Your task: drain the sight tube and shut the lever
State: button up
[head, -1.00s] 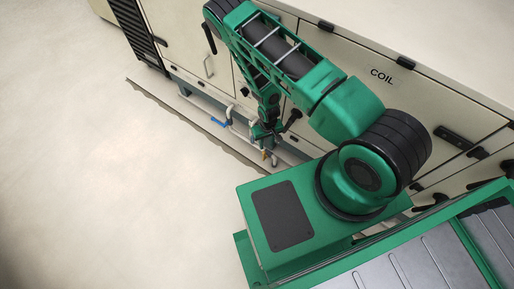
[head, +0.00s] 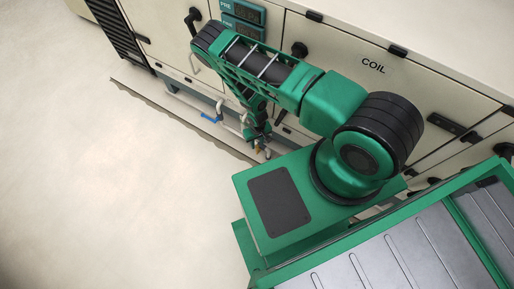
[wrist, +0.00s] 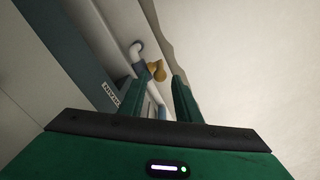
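My gripper (head: 257,134) points down beside the low pipework at the foot of the cabinet. In the wrist view its two green fingers (wrist: 157,90) are apart. A brass fitting (wrist: 157,70) on a pale elbow pipe (wrist: 138,52) shows beyond and between the fingertips, with no clear contact visible. A pale tube runs down between the fingers; I cannot tell if it is the sight tube. In the head view a blue lever handle (head: 210,118) lies on the pipework left of my gripper. My arm and gripper hide part of the pipes.
The beige cabinet (head: 440,85), marked COIL, stands behind, with black latches and handles sticking out. Two small display gauges (head: 242,12) are on its front. The floor (head: 110,190) on the left is clear.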

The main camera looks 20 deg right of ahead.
aim_at(257, 146)
jog(key=shift+f, duration=2.7)
grip_shut()
